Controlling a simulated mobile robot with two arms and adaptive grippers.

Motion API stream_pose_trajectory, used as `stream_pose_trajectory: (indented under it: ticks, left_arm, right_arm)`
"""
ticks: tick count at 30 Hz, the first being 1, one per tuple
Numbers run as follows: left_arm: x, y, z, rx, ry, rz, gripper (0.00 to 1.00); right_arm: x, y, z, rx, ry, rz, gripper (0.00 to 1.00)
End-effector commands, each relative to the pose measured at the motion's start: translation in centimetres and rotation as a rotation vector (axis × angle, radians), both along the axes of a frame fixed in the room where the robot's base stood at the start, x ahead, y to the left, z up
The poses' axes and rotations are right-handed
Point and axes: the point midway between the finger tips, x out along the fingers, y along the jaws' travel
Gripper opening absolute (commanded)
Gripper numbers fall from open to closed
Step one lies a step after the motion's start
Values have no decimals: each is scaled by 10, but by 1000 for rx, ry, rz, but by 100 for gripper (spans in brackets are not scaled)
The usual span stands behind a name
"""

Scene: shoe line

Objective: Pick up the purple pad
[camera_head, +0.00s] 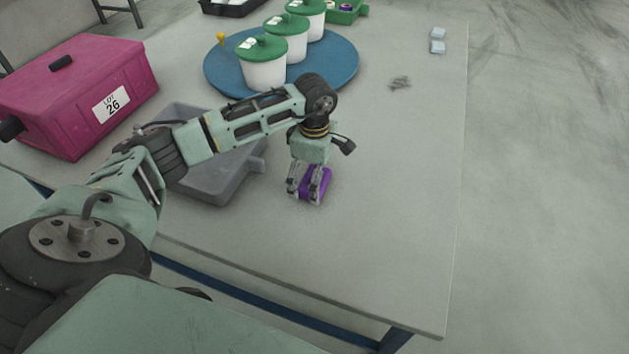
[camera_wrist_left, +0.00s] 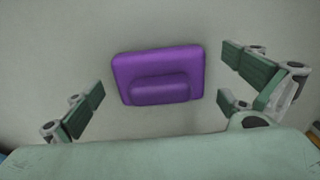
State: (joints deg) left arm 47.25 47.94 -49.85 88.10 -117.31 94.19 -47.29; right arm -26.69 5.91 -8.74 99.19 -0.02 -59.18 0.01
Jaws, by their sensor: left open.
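The purple pad (camera_head: 317,181) lies on the table under my left gripper (camera_head: 306,196), near the grey tray. In the left wrist view the purple pad (camera_wrist_left: 160,75) is a flat rounded block with a raised bar along one side. My left gripper's fingers (camera_wrist_left: 160,100) stand open on either side of the pad, with gaps to it on both sides. The gripper hides part of the pad in the head view. My right gripper is not in view.
A grey tray (camera_head: 205,183) stands just left of the gripper, partly behind my arm. A magenta box (camera_head: 72,110) is at the far left. A blue round mat (camera_head: 340,62) bears white tubs with green lids. The table's right front is clear.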

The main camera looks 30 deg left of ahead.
Motion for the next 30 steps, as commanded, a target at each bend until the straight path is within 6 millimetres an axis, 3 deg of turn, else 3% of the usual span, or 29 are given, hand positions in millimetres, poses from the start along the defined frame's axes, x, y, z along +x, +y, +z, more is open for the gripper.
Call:
stream_pose_trajectory:
  ticks: [2,18,26,30]
  left_arm:
    - [0,0,0,0,0,0,98]
    - [0,0,1,0,0,1,51]
    - [0,0,3,0,-1,1,51]
    - [1,1,17,1,-4,1,51]
  right_arm:
    - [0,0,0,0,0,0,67]
    - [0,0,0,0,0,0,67]
    - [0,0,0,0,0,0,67]
    - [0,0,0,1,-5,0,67]
